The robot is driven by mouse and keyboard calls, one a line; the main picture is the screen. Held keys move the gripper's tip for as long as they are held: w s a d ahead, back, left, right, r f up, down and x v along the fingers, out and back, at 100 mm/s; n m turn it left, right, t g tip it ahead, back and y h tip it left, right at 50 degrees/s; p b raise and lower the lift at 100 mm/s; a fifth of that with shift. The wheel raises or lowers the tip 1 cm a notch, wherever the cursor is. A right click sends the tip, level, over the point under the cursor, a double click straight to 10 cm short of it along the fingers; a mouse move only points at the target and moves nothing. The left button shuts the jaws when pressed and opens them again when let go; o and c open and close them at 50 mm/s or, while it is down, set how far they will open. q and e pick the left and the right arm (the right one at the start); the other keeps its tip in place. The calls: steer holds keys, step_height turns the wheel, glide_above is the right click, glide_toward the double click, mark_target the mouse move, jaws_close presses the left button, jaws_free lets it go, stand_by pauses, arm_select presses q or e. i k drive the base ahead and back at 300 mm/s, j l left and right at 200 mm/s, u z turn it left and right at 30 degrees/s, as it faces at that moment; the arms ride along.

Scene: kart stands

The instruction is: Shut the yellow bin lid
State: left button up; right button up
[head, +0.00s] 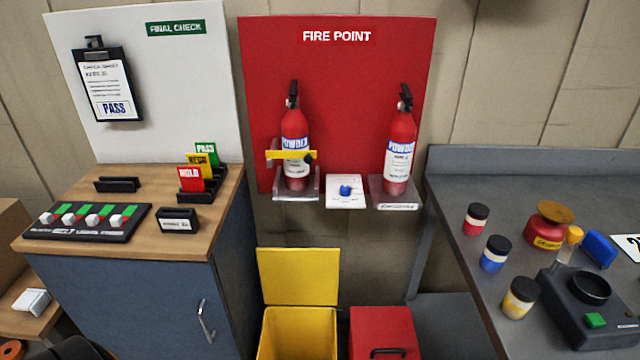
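A yellow bin (298,335) stands on the floor between the blue cabinet and a red box, at the bottom of the head view. Its yellow lid (298,276) is raised upright at the back of the bin, so the bin is open. The inside looks yellow, and its lower part is cut off by the picture's edge. Neither of my grippers shows in the head view.
A red box (384,333) with a dark handle stands right of the bin. A blue cabinet (135,300) is on the left, a grey bench (470,290) on the right. Two fire extinguishers, one here (296,150), sit on the red board (337,70) above.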

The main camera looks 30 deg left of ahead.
mark_target(289, 275)
steer(key=j+u, duration=0.1)
steer(key=u, duration=0.25)
steer(key=j+u, duration=0.15)
steer(key=u, duration=0.25)
steer(key=i+u, duration=0.1)
steer(key=u, duration=0.25)
